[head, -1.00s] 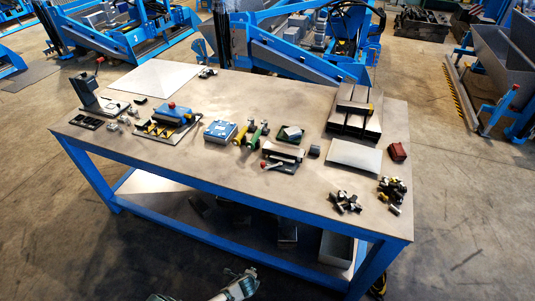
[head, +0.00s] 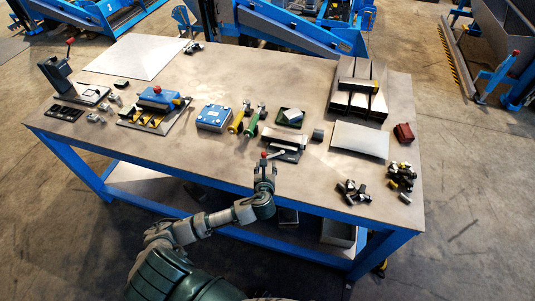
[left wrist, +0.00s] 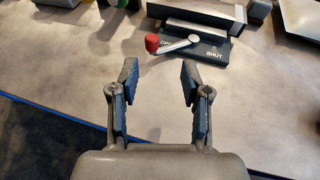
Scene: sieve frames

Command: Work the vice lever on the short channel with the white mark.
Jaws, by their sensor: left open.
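The vice (head: 285,152) sits near the table's front edge, a dark base with a pale metal block above. Its lever (left wrist: 178,47) has a red knob (left wrist: 152,43), which also shows in the head view (head: 264,155). The lever points left from its pivot, towards a partly hidden label starting with "O"; "SHUT" is on the right of the plate. My left gripper (left wrist: 159,78) is open and empty, just short of the knob, which lies ahead between the finger lines; in the head view (head: 264,172) it is at the front edge. I cannot make out a white mark.
Green and yellow handled tools (head: 250,125) lie left of the vice, beside a blue box (head: 213,117). A pale plate (head: 360,140) and loose dark parts (head: 352,190) are right. Long metal channels (head: 356,102) are stacked behind. The table's middle back is clear.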

